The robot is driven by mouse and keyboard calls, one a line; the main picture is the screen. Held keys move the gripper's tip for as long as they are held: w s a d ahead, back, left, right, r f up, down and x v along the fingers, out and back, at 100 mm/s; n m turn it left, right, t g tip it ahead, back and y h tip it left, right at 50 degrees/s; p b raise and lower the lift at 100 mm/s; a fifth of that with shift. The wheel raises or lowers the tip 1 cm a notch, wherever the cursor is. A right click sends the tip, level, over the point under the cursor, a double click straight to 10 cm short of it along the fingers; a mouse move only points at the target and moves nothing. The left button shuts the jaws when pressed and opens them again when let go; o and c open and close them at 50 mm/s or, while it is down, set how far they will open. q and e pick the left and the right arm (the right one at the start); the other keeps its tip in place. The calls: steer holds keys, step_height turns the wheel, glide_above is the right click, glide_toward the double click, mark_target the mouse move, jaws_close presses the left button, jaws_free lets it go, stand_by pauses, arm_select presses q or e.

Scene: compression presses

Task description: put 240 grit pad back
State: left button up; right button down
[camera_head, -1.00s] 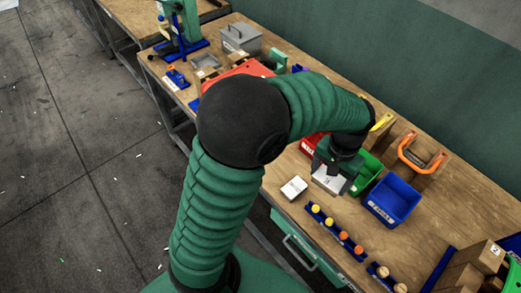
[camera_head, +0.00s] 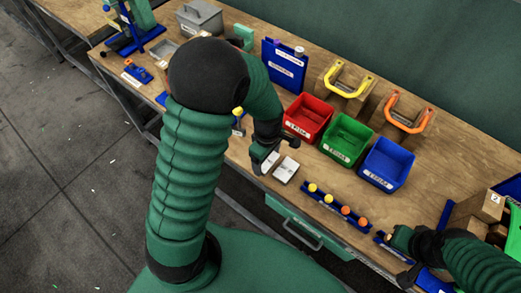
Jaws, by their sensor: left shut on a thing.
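My left gripper (camera_head: 264,160) is low over the front of the bench and shut on a pale, flat pad (camera_head: 270,162). The grit marking on this pad cannot be read. A second pale block (camera_head: 286,169) lies on the wood just right of the held pad. A blue upright holder (camera_head: 284,66) with white labels stands farther back, with items showing at its top; its lettering is too small to read.
Red (camera_head: 308,117), green (camera_head: 346,139) and blue (camera_head: 386,163) bins stand in a row behind the pads. A blue strip (camera_head: 338,207) with yellow and orange knobs lies in front. Yellow (camera_head: 345,81) and orange (camera_head: 408,114) handles stand behind the bins. Bare wood lies right of the blue bin.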

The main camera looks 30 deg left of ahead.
arm_select(q)
steer(key=w+a, duration=0.1)
steer(key=a, duration=0.1)
steer(key=w+a, duration=0.2)
steer(key=shift+f+p, duration=0.15)
steer(key=shift+p, duration=0.15)
steer(key=f, duration=0.3)
steer(key=shift+d+f, duration=0.1)
steer(key=shift+d, duration=0.2)
steer(key=shift+w+f, duration=0.15)
steer(key=shift+a, duration=0.2)
steer(key=o, duration=1.3)
steer(key=shift+a+f, duration=0.1)
steer(key=shift+a, duration=0.05)
steer(key=shift+d, duration=0.2)
